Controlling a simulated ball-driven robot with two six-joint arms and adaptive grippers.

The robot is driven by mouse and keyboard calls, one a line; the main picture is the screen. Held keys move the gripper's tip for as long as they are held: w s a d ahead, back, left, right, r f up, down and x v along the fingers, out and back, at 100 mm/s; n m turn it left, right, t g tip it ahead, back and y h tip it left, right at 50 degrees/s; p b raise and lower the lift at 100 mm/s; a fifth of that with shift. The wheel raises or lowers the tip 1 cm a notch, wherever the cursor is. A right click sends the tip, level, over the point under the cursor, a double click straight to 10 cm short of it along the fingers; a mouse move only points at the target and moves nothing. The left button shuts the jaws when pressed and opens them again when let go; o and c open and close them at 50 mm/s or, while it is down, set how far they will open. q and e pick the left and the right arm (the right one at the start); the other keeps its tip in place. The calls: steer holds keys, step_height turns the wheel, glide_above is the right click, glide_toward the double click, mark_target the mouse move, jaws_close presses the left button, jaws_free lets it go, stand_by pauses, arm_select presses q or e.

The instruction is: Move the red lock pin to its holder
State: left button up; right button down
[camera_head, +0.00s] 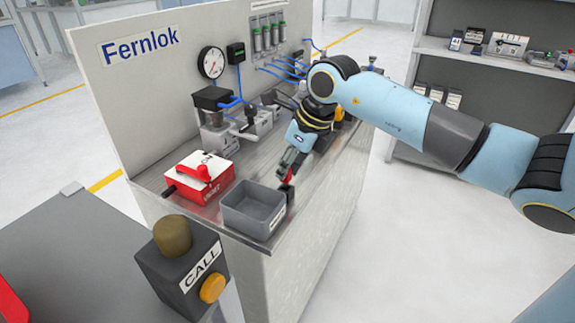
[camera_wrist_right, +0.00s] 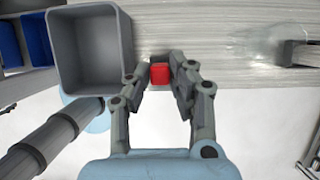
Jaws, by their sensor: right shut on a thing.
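My right gripper (camera_head: 289,172) reaches down over the front part of the metal bench, just right of the grey bin. It is shut on the red lock pin (camera_head: 288,177). In the right wrist view the pin (camera_wrist_right: 160,73) shows as a small red block between the two fingertips (camera_wrist_right: 160,80). The fingers hide the pin's lower part, and I cannot tell whether it touches the bench. I cannot make out a holder for the pin with certainty. My left gripper is not in view.
The open, empty grey bin (camera_head: 253,213) stands at the bench's front edge, close beside the gripper. A red box with a red handle (camera_head: 200,176) is left of it. A CALL button box (camera_head: 185,262) is nearer. Valves and blue hoses fill the bench's back.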

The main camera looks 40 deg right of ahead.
steer(key=shift+f+b, duration=0.9)
steer(key=shift+f, duration=0.1)
steer(key=c, duration=1.1)
jaws_free()
step_height(320, 180, up, 9)
steer(key=p, duration=0.6)
steer(key=shift+r, duration=0.1)
